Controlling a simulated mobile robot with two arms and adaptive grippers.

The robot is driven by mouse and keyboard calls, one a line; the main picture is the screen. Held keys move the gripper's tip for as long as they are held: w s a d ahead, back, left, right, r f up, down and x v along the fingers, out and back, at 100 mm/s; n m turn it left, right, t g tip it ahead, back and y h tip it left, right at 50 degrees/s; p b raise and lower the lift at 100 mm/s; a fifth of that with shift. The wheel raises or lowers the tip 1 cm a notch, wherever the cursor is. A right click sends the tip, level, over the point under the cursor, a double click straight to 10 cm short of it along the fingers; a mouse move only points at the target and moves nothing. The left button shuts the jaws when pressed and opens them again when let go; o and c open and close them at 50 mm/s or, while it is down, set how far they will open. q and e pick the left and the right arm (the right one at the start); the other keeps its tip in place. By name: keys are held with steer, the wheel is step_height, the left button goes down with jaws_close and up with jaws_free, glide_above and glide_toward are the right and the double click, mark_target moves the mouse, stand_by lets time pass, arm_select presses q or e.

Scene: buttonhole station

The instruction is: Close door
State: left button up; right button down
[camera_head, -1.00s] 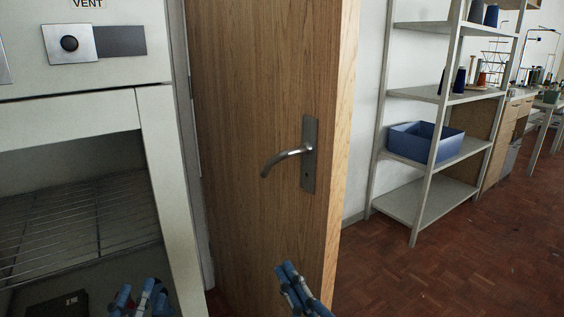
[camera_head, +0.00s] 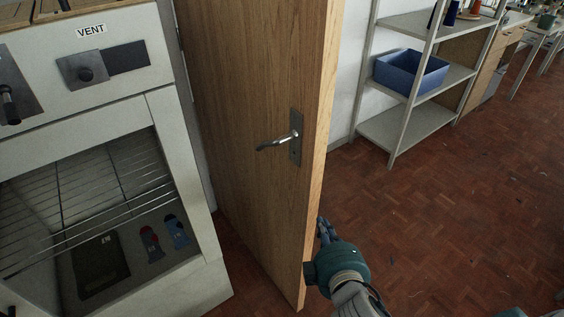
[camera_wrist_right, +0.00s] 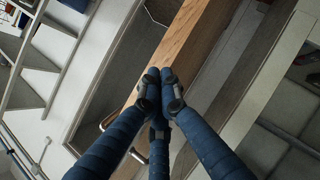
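The wooden door (camera_head: 255,105) stands open in the head view, beside a white oven-like unit. Its lever handle (camera_head: 282,142) is on the face toward me. My right gripper (camera_head: 323,230) is low at the door's free edge, on its right side; part of it is hidden by its own housing. In the right wrist view, the fingers of my right gripper (camera_wrist_right: 159,82) are drawn together with nothing seen between them. The door edge (camera_wrist_right: 185,42) lies just beyond the fingertips; contact cannot be told. My left gripper is not in view.
The white unit (camera_head: 185,165) with a VENT label and wire racks stands close on the left. A shelf rack (camera_head: 402,125) with a blue bin (camera_head: 410,72) stands behind the door on the right. The parquet floor (camera_head: 455,220) is clear at right.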

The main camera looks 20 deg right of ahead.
mark_target(283, 169)
steer(key=w+a+r+n+t+y, duration=0.4)
steer(key=a+r+n+t, duration=0.1)
steer(key=a+r+n, duration=0.35)
arm_select(q)
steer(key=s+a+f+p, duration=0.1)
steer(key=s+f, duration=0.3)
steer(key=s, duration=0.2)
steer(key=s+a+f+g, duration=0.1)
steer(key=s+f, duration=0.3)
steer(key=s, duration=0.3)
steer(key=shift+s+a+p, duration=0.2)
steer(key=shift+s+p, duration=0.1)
steer(key=shift+p, duration=0.1)
arm_select(e)
steer(key=shift+n, duration=0.25)
steer(key=w, duration=0.3)
steer(key=w+d, duration=0.1)
steer(key=w, duration=0.3)
steer(key=w+d+f, duration=0.1)
steer(key=w, duration=0.2)
steer(key=shift+w+d, duration=0.2)
steer(key=shift+w, duration=0.15)
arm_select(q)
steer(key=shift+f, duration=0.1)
arm_select(e)
steer(key=shift+d, duration=0.15)
